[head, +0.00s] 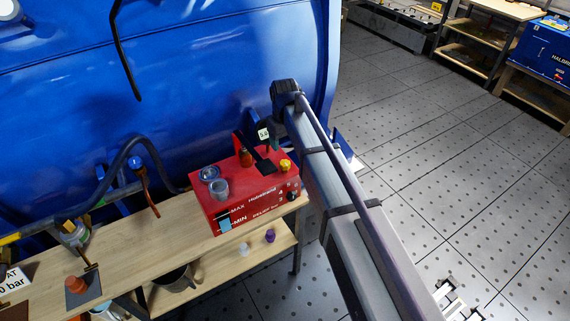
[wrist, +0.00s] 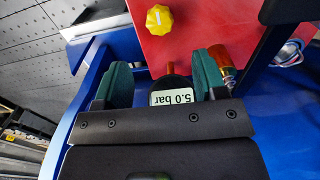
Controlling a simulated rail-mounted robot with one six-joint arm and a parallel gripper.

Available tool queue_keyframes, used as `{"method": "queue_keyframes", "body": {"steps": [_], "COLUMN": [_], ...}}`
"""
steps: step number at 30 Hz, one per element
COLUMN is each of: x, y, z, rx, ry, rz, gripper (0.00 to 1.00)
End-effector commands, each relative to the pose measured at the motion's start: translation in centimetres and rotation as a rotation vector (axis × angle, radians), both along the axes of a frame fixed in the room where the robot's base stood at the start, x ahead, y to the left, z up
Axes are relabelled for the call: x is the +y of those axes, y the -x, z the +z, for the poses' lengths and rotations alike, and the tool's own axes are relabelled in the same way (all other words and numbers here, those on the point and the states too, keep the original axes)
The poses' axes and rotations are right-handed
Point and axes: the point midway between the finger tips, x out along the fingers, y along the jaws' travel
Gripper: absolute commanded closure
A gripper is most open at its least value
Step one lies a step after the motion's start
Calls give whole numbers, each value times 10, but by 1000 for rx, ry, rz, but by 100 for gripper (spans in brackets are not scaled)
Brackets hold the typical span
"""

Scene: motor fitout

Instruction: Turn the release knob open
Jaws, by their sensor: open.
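A yellow knob (wrist: 160,19) with a white mark sits on the red box, ahead of my gripper in the wrist view. It also shows in the head view (head: 285,165), near the box's right end. My gripper (wrist: 163,72) has its two teal fingers apart. A dark piece labelled "5.0 bar" (wrist: 171,98) shows between them; I cannot tell whether they touch it. The yellow knob is beyond the fingertips and not between them. In the head view the fingers are not clear. The red box (head: 236,208) carries printed markings and a black front knob (head: 292,196).
An amber cylinder (wrist: 219,58) stands close to the right finger in the wrist view. A black lever (head: 265,166) and clear jar (head: 219,188) stand on the box. The wooden bench (head: 150,243) runs left below a large blue tank (head: 200,80).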

Motion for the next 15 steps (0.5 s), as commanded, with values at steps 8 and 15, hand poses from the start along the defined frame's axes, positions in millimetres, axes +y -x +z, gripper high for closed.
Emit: {"method": "queue_keyframes", "body": {"steps": [8, 15], "x": [0, 0], "y": [0, 0], "z": [-74, -97], "rx": [0, 0], "ry": [0, 0], "rz": [-1, -1], "gripper": [35, 35]}}
